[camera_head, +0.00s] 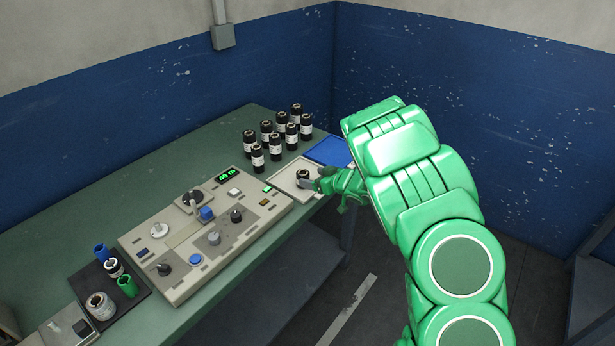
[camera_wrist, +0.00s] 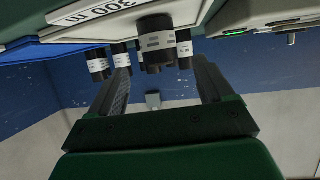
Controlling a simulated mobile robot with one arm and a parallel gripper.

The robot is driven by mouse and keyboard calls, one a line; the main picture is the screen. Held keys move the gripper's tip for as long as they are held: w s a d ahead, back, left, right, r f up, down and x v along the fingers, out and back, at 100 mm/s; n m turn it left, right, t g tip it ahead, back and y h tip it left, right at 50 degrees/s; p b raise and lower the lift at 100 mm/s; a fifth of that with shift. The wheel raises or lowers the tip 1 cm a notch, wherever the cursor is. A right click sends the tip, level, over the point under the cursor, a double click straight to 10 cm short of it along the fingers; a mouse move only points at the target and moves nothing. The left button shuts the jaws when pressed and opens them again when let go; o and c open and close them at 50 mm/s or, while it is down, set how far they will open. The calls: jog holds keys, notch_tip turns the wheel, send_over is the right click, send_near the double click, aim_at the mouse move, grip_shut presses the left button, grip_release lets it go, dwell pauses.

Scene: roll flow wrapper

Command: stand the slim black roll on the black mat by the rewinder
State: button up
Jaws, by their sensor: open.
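A short, dark roll (camera_head: 303,174) stands on the pale square pad at the right end of the bench, and my gripper (camera_head: 313,184) is right beside it. In the wrist view, which is upside down, a black roll with grey bands (camera_wrist: 155,40) shows between and beyond the fingertips of my gripper (camera_wrist: 160,62). The jaws are open, and I see no clear contact. I cannot tell for certain that this is the slim roll. The black mat (camera_head: 136,311) lies at the left end of the rewinder (camera_head: 180,278), with blue, green and white-wound rolls on it.
Several black rolls with white labels (camera_head: 276,147) stand behind the pale pad (camera_head: 283,180). A blue mat (camera_head: 330,152) lies at the bench's far right end. Knobs rise from the rewinder between pad and black mat. The green bench top (camera_head: 120,215) is clear behind it.

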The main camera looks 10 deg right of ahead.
jog(key=shift+v, duration=2)
jog(key=w+d+h, duration=0.1)
jog(key=w, duration=0.1)
jog(key=w+m+h, duration=0.1)
jog(key=w, duration=0.2)
jog(key=w+d+h, duration=0.1)
jog(key=w, duration=0.1)
jog(key=shift+w+d+r+m+t+h, duration=0.2)
jog(key=shift+w+d+m+t+h, duration=0.1)
jog(key=shift+m+t, duration=0.1)
jog(key=w+d+r+m+h, duration=0.2)
jog(key=w+d+m+h, duration=0.1)
jog(key=w+h, duration=0.25)
jog(key=m+g, duration=0.7)
jog(key=g, duration=0.3)
send_over(303, 174)
jog(key=shift+s+a+r, duration=0.15)
jog(key=shift+a+r, duration=0.05)
jog(key=shift+a, duration=0.1)
jog(key=shift+w+d+f, duration=0.1)
jog(key=shift+d+f, duration=0.05)
jog(key=shift+f, duration=1.8)
jog(key=shift+w+d+f, duration=0.1)
jog(key=shift+d+f, duration=0.05)
jog(key=shift+f, duration=1.8)
